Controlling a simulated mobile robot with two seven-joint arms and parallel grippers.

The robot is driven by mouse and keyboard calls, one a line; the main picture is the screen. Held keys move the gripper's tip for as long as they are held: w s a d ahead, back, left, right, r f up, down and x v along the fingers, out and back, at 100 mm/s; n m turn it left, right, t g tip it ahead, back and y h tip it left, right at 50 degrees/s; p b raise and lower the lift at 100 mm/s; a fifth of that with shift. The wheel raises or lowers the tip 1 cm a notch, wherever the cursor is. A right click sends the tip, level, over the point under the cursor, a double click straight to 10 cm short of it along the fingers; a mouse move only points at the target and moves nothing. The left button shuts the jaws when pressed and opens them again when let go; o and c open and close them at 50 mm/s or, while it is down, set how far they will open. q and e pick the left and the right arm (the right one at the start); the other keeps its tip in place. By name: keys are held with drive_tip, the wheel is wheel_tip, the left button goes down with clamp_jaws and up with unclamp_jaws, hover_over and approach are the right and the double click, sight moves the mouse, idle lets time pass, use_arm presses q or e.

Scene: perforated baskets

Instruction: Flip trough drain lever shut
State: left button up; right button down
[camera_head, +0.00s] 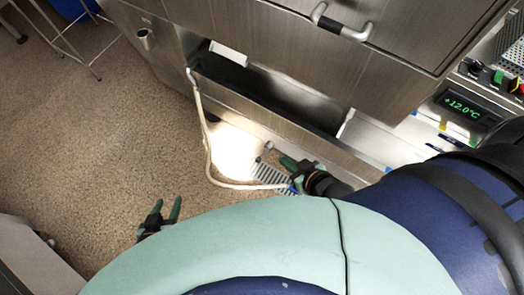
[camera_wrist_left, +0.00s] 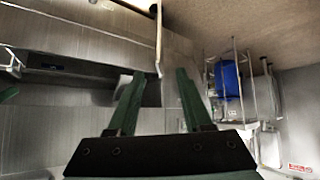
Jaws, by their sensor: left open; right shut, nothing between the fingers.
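The steel trough (camera_head: 285,118) is a long open channel in the front of the metal unit, and it also shows in the left wrist view (camera_wrist_left: 75,62). A thin cream bent rod (camera_head: 203,112) hangs from its left end and curves right near the floor; I cannot tell whether it is the drain lever. A pale rod (camera_wrist_left: 158,35) ends between my left fingertips in the wrist view, with no clear contact. My left gripper (camera_head: 166,207) is open and empty over the floor, left of the rod. My right gripper (camera_head: 293,168) is shut and empty below the trough, by the rod's lower end.
A slatted floor grate (camera_head: 268,176) lies beside a bright patch. A drawer with a bar handle (camera_head: 340,28) is above the trough. A panel with a green display (camera_head: 463,106) stands right. A blue bin (camera_wrist_left: 226,80) and thin-legged rack are across the floor.

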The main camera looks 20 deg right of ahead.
use_arm(q)
drive_tip(key=shift+s, duration=0.1)
